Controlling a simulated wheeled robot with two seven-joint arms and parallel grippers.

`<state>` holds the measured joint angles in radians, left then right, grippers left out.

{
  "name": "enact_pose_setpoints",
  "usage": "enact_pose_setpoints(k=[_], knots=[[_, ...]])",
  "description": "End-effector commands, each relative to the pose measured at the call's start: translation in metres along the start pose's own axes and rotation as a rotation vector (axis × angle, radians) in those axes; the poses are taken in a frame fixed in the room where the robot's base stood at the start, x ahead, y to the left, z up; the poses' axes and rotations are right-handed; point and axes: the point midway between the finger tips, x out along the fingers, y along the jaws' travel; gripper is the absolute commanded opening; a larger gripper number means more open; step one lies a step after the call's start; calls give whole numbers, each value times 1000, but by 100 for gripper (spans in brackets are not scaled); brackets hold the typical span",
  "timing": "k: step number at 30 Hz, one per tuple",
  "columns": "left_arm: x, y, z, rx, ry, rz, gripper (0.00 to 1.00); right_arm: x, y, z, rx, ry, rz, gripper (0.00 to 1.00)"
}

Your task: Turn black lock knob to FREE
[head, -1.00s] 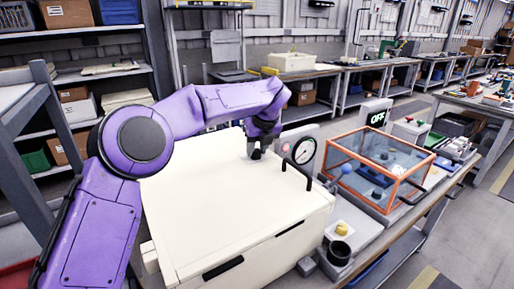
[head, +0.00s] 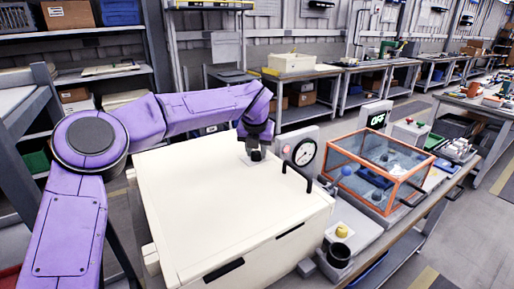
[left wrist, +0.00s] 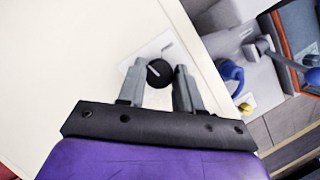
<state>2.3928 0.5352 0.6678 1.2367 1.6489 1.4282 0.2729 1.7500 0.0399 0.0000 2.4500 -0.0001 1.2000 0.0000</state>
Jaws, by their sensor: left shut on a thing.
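The black lock knob (left wrist: 159,72) sits on a pale plate on top of the cream cabinet (head: 200,205). In the left wrist view a light pointer line shows on the knob, slanting to the upper left; the plate's lettering is too small to read. My left gripper (left wrist: 158,76) points down over the knob, with a finger on each side, and is shut on it. In the head view the knob (head: 256,155) shows just under the left gripper (head: 255,148). My right gripper is not in view.
A dial gauge (head: 303,152) and a black handle (head: 298,176) stand close right of the knob. An orange-framed clear box (head: 385,165) and an OFF display (head: 377,120) are further right. A yellow knob (head: 342,230) is at the front right.

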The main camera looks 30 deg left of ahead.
Motion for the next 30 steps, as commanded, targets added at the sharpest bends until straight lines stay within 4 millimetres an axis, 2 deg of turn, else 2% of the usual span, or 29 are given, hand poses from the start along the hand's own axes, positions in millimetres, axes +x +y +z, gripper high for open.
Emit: enact_pose_setpoints(k=[21,30], knots=[[-4,4,2,617,-29,-258,4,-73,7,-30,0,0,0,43],[-2,5,1,817,-40,-339,4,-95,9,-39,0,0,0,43]])
